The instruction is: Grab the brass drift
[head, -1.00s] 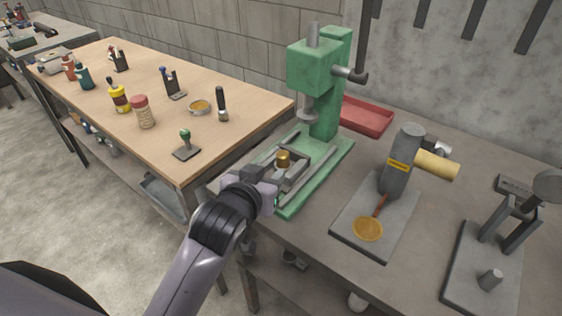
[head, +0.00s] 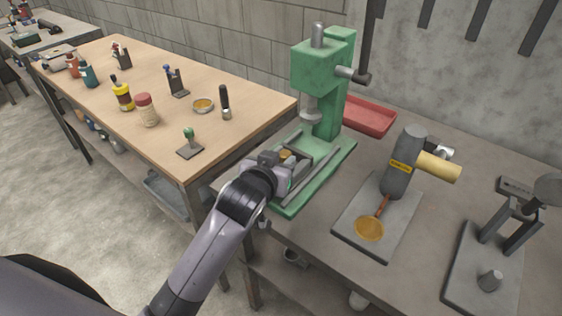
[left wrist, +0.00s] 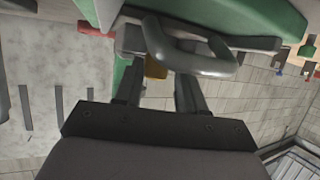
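The brass drift (head: 286,155) shows as a small brass piece in the grey fixture (head: 298,171) on the green press base, below the ram. My left gripper (head: 278,163) is at the near left side of this fixture and hides part of the drift. In the left wrist view the two dark fingers (left wrist: 159,84) stand apart. The brass drift (left wrist: 155,68) shows between and beyond them, partly hidden by a grey curved part (left wrist: 190,58). I cannot tell whether a finger touches it. My right gripper is not in view.
The green press (head: 321,85) rises behind the fixture. A red tray (head: 369,117) lies to its right. A wooden table (head: 150,75) with small tools stands left.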

